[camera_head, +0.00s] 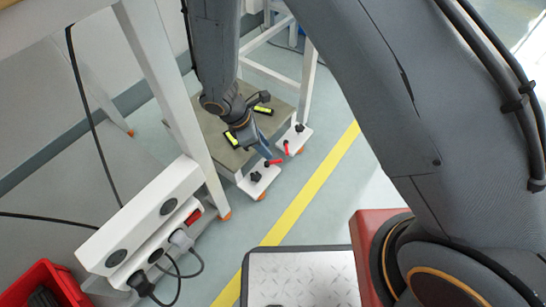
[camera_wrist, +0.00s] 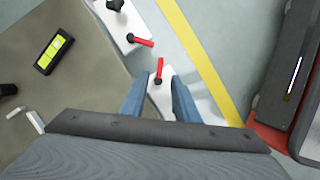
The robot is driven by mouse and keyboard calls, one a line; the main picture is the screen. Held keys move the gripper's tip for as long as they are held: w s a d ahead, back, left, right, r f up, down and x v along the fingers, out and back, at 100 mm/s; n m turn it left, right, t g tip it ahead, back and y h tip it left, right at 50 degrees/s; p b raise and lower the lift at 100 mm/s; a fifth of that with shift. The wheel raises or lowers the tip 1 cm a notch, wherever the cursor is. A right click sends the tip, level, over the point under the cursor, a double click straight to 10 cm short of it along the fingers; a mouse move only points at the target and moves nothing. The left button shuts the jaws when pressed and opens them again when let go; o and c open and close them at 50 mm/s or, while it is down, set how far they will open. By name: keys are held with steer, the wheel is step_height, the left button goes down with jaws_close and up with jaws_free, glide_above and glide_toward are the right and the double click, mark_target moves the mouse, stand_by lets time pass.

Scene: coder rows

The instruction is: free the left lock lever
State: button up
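The left lock lever is a small red handle (camera_head: 273,162) on a white foot plate (camera_head: 259,184) at the front corner of the bench base. In the wrist view the red lever (camera_wrist: 159,67) stands on its black pivot, at the gap between my fingertips. My gripper (camera_head: 264,152) points down at it from above. Its two blue fingers (camera_wrist: 159,88) are apart, one on each side of the lever; I cannot tell whether either touches it. A second red lever (camera_head: 286,147) is on the right foot plate (camera_head: 293,139); it shows at the upper left in the wrist view (camera_wrist: 143,42).
Black knobs (camera_head: 255,176) stand on the foot plates. A yellow-faced device (camera_wrist: 53,51) lies on the grey-brown base board (camera_head: 213,127). A white table leg and a power strip (camera_head: 140,225) with cables are at the left. A yellow floor line (camera_head: 315,180) crosses clear floor at the right.

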mark_target(276, 161)
steer(key=b+x, duration=0.4)
steer(key=x, duration=0.3)
steer(key=shift+f, duration=0.15)
jaws_close()
